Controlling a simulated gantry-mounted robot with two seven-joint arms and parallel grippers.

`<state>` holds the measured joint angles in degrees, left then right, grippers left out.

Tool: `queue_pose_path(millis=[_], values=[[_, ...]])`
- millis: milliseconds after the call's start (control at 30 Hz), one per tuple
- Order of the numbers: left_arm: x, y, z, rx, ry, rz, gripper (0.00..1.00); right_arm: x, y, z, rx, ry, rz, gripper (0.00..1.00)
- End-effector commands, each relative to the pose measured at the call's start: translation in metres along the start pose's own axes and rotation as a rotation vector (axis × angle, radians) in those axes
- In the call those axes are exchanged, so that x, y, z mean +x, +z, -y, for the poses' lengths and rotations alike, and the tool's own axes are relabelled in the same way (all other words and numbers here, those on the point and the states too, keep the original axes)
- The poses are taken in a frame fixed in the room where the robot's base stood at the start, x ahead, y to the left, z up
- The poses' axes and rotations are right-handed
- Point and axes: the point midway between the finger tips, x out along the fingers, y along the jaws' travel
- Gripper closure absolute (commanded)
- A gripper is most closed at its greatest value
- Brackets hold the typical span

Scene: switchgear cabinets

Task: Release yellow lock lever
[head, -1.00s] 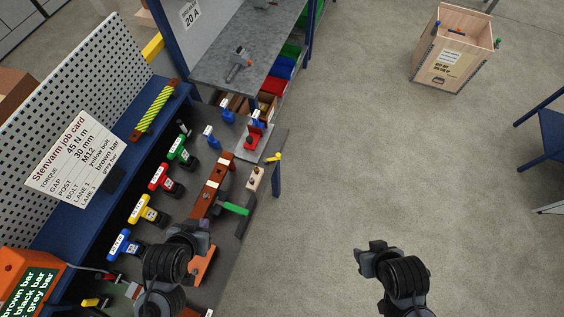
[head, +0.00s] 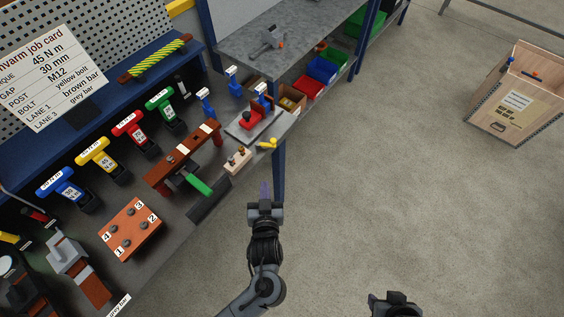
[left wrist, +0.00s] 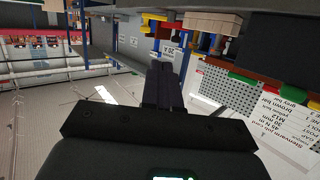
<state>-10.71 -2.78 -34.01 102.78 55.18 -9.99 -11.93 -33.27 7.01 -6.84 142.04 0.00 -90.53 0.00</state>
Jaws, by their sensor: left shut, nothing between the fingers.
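The yellow lock lever (head: 267,143) sticks out at the front edge of the workbench, beside a small wooden block with pegs (head: 237,160) and the grey plate with a red fixture (head: 251,119). My left gripper (head: 265,191) is shut and empty. In the head view it appears just below the lever, off the bench's front edge, with a visible gap between them. Its closed fingers show in the left wrist view (left wrist: 163,85). My right gripper (head: 394,300) is at the bottom edge, partly cut off, over open floor; its fingers are not clear.
A brown bar stand with a green handle (head: 198,185) and an orange numbered plate (head: 130,229) stand on the bench. Coloured torque drivers line its back, such as the red one (head: 130,130). A blue post (head: 278,178) stands below the lever. The floor to the right is clear up to a wooden crate (head: 515,98).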

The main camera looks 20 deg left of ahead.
Motion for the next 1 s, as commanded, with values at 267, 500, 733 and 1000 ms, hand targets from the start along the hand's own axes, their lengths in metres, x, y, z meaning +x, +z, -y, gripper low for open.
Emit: queue_pose_path(millis=[267,500,733,1000], values=[[0.019,0.008,-0.026,-0.032,0.03,-0.053,1.0,0.042,0.013,0.003,0.003,-0.004,-0.001,0.57],[0.023,0.005,-0.028,-0.039,0.032,-0.067,1.0,0.046,0.014,0.004,0.006,-0.007,-0.002,0.57],[0.023,0.004,-0.028,-0.038,0.032,-0.067,1.0,0.046,0.014,0.004,0.005,-0.006,-0.003,0.57],[0.031,0.004,-0.028,-0.036,0.032,-0.068,1.0,0.047,0.015,0.002,-0.003,0.001,-0.002,0.57]])
